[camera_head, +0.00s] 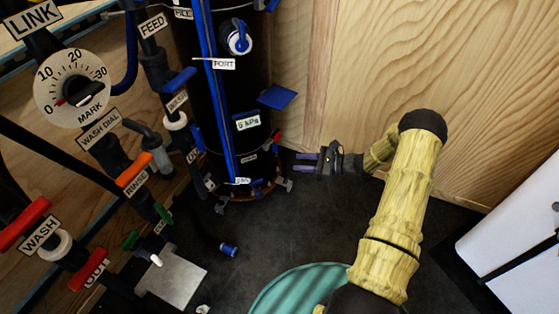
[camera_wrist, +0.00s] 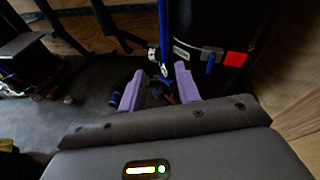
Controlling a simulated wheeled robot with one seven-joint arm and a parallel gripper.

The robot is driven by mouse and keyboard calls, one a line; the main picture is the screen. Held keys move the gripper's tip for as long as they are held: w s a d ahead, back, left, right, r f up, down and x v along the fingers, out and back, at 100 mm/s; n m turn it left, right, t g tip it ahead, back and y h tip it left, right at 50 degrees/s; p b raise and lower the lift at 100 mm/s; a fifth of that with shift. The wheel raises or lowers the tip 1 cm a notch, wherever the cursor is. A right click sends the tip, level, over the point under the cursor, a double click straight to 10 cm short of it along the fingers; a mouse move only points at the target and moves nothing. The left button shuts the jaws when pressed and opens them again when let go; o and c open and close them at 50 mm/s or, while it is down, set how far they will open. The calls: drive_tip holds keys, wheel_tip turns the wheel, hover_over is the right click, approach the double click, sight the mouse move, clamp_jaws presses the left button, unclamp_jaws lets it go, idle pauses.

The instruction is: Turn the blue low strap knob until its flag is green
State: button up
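A black tank (camera_head: 205,70) stands upright against the wooden wall. Low on its right side is a small blue knob (camera_head: 275,149) beside a red flag (camera_head: 278,136). In the wrist view the blue knob (camera_wrist: 210,66) is seen edge-on next to the red flag (camera_wrist: 236,59), right of a small white label. No green shows on this flag. My gripper (camera_head: 306,162) is to the right of the tank's lower part, pointing left. Its two purple fingers are apart with nothing gripped; in the wrist view the gripper (camera_wrist: 160,72) points toward the tank's foot, left of the knob.
A panel of valves, with a white wash dial (camera_head: 72,88) and red handles, fills the left. A blue flap (camera_head: 277,96) sticks out of the tank above the knob. A blue cap (camera_head: 229,250) lies on the dark floor. A white box (camera_head: 515,240) stands at right.

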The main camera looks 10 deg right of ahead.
sight(275, 148)
drive_tip(key=w+d+f+m+t+h+b, duration=0.1)
drive_tip(key=w+d+f+m+t+b, duration=0.2)
drive_tip(key=d+f+m+t, duration=0.2)
wheel_tip(275, 148, down, 4)
drive_tip(key=shift+d+r+m+t, duration=0.25)
drive_tip(key=shift+d+t, duration=0.25)
drive_tip(key=shift+d, duration=0.45)
drive_tip(key=b+x, duration=0.8)
drive_tip(key=x, duration=0.9)
drive_tip(key=shift+a+f, duration=0.1)
drive_tip(key=shift+a, duration=0.05)
clamp_jaws()
